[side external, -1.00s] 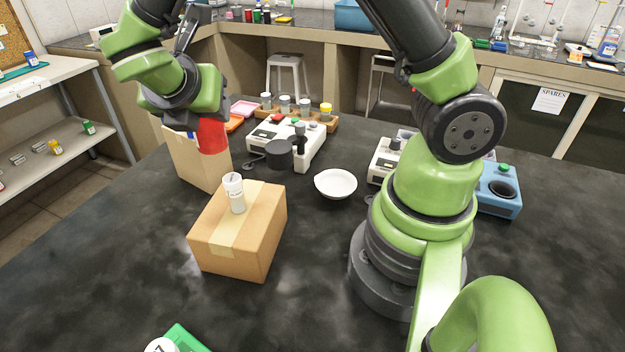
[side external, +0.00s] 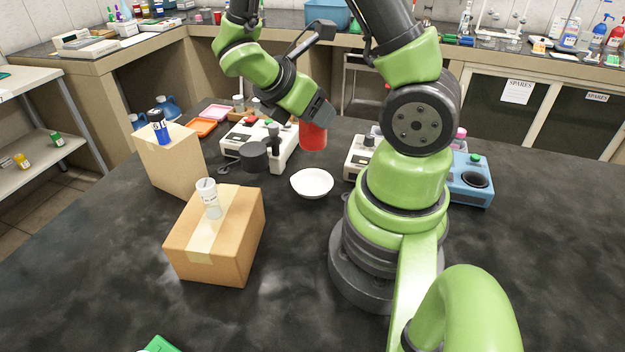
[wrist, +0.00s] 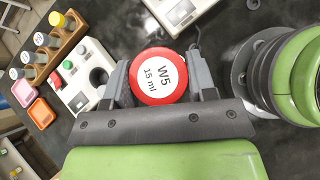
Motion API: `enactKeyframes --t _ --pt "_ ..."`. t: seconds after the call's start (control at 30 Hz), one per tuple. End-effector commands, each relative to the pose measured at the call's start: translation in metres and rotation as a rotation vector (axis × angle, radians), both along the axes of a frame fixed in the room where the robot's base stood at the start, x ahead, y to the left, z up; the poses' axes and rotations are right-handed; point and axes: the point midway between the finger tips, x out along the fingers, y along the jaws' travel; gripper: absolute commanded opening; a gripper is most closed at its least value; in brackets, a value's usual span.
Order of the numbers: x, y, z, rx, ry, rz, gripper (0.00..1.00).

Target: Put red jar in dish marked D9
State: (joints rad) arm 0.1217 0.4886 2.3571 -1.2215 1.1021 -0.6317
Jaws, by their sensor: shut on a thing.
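The red jar (side external: 313,137) is between the fingers of my gripper (side external: 317,116), which is shut on it. It is held in the air above the bench. In the wrist view the jar's round top (wrist: 158,76) shows a white label reading "W5 15 ml", with a grey finger on either side. A shallow white dish (side external: 312,184) sits on the dark bench, below the jar in the side view. No marking is readable on the dish, so I cannot tell if it is D9. In the wrist view I cannot make out the dish.
A taller box (side external: 172,160) carries a blue-labelled container (side external: 159,128). A white instrument (side external: 258,138) stands behind left; a blue one (side external: 472,178) is at right.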

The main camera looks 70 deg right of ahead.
Motion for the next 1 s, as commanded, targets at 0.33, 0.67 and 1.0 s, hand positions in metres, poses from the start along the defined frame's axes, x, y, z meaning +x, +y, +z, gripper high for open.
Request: enactKeyframes --t 0.33,0.67,1.0 --pt "-0.001 0.001 -0.044 0.003 0.009 0.002 0.25" --pt "0.000 0.001 -0.079 0.003 0.003 0.003 0.25" --pt "0.000 0.001 -0.110 0.002 0.000 0.001 0.25"
